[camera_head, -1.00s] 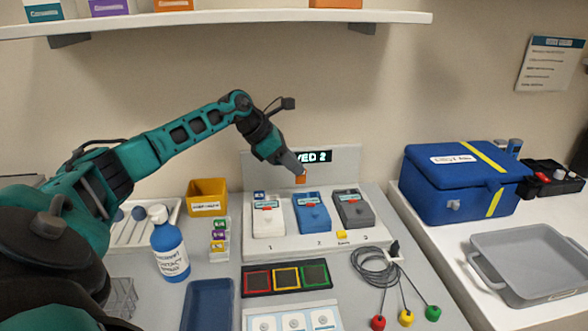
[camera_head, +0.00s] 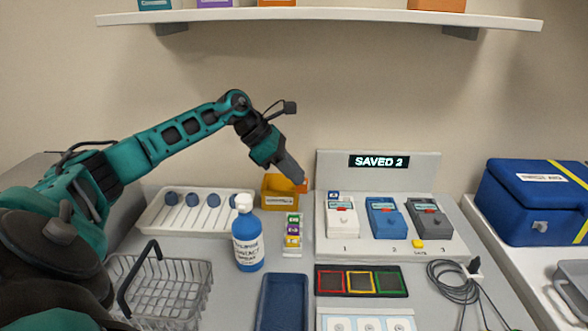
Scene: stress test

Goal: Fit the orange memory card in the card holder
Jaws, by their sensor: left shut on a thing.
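The orange memory card (camera_head: 303,187) is a small orange piece at the tips of my left gripper (camera_head: 299,180), which is shut on it. Most of the card is hidden by the fingers. The gripper is up in the air, in front of the wall and left of the display panel, with the yellow bin behind it in the picture. The card holder (camera_head: 292,252) looks to be the small upright rack with green, purple and yellow cards, below the gripper in the picture. I cannot tell how its slots are filled. My right gripper is not in view.
A blue tray (camera_head: 284,302) and a wire basket (camera_head: 165,285) are nearer. A shelf (camera_head: 330,15) hangs above.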

